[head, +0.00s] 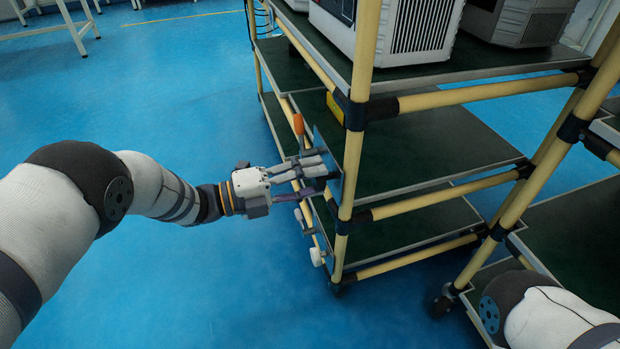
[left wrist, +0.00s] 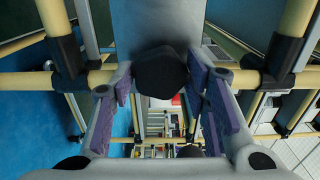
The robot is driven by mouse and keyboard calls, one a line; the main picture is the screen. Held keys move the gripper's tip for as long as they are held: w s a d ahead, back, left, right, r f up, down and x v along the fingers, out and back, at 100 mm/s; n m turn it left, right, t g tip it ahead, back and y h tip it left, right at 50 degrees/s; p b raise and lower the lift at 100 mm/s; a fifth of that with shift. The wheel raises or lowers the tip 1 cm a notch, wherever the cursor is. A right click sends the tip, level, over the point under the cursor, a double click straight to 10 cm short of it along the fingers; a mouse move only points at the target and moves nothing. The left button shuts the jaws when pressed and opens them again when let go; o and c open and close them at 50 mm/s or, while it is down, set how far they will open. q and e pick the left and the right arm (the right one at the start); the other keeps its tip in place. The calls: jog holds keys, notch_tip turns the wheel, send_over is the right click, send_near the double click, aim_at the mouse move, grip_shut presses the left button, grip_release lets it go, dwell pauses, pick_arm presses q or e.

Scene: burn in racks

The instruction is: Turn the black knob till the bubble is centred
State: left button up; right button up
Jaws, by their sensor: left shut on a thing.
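The black knob (left wrist: 160,72) sits between the two purple-padded fingers of my left gripper (left wrist: 166,82) in the left wrist view, in front of a grey plate (left wrist: 158,22). In the head view my left gripper (head: 322,171) reaches the side of the rack at a narrow grey plate (head: 329,150), shut on the knob, which its fingers largely hide there. I cannot make out a bubble or level in either view. My right gripper is out of view; only part of that arm shows at the lower right.
An orange-handled lever (head: 298,124) stands just behind my left gripper, and a white round part (head: 316,257) is lower on the rack. A yellow rack post (head: 352,150) rises just right of the plate. Grey-white units (head: 395,35) sit on the top shelf.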

pick_arm(q)
jog(key=o, duration=1.1)
jog(key=shift+o, duration=0.2)
jog(key=v, duration=1.2)
